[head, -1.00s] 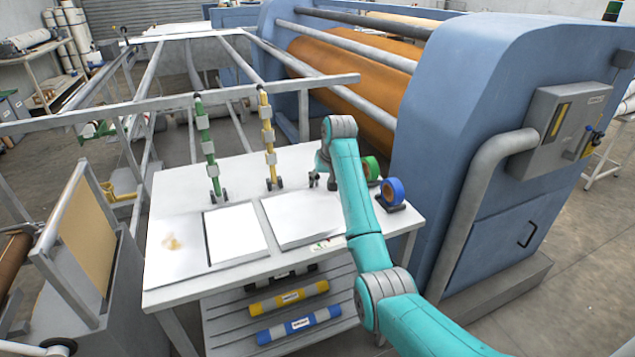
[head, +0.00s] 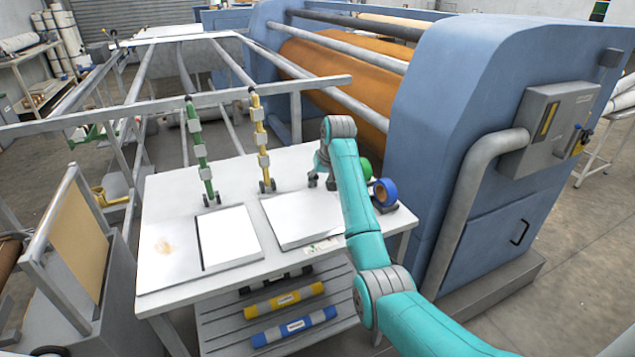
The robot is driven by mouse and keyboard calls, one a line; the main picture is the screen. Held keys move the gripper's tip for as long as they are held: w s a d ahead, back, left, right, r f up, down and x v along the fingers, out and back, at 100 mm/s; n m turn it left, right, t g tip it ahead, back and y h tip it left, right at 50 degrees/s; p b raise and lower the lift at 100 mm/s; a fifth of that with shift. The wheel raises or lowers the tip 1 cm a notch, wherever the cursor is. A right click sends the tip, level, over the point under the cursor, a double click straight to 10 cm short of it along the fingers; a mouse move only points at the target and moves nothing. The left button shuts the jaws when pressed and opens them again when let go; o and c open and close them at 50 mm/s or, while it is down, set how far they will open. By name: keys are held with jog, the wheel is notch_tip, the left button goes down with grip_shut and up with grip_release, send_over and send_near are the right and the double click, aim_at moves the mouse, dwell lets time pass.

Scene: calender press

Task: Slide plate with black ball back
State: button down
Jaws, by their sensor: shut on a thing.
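A white plate (head: 295,222) lies flat on the right half of the white table, with its right part under my arm. My gripper (head: 318,182) is low over this plate's far right part, partly behind my turquoise arm. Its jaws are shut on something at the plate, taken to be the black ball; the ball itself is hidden. A second white plate (head: 228,238) lies to the left, with a dark gap along its left edge.
A green post (head: 200,150) and a yellow post (head: 260,140) stand behind the plates. A blue reel (head: 385,192) and a green reel (head: 365,168) are right of my arm. The blue press (head: 470,120) stands right.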

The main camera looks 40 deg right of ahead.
jog(key=shift+d+f, duration=0.1)
jog(key=shift+d, duration=0.1)
jog(key=shift+c, duration=2.1)
grip_release()
jog(key=d+v, duration=0.1)
jog(key=v, duration=1.1)
jog(key=shift+a, duration=0.4)
